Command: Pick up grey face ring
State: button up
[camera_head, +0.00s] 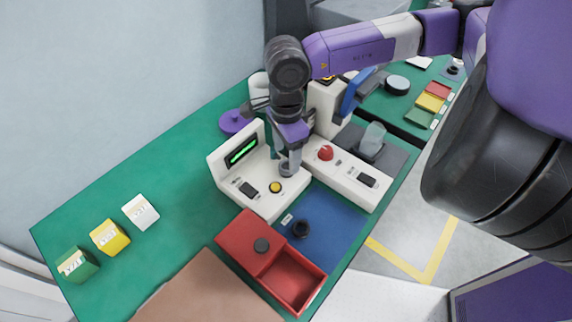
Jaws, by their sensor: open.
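My gripper (289,168) points down over the white tester with a green display (240,165), near its right side; its jaws are open, and no object shows between them. A dark grey round piece (261,245) sits on the red box (238,228), left of the open red compartment. A black ring-like piece (302,229) sits on the blue mat (335,222). Both are small, and I cannot tell for sure which is the grey face ring. Both are apart from my gripper, lower in the picture.
A white unit with a red knob (325,153) stands right of the gripper. A purple round piece (234,122) lies at the back. Green (76,264), yellow (110,236) and white (141,212) boxes stand left. The green table between is clear.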

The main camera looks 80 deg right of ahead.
jog(key=shift+f+p, duration=0.3)
jog(key=shift+f, duration=1.5)
grip_shut()
jog(key=shift+r, duration=0.1)
notch_tip(320, 180, up, 19)
jog(key=b, duration=0.2)
notch_tip(320, 180, up, 5)
jog(key=p, duration=0.2)
send_over(287, 166)
jog(key=shift+a, duration=0.1)
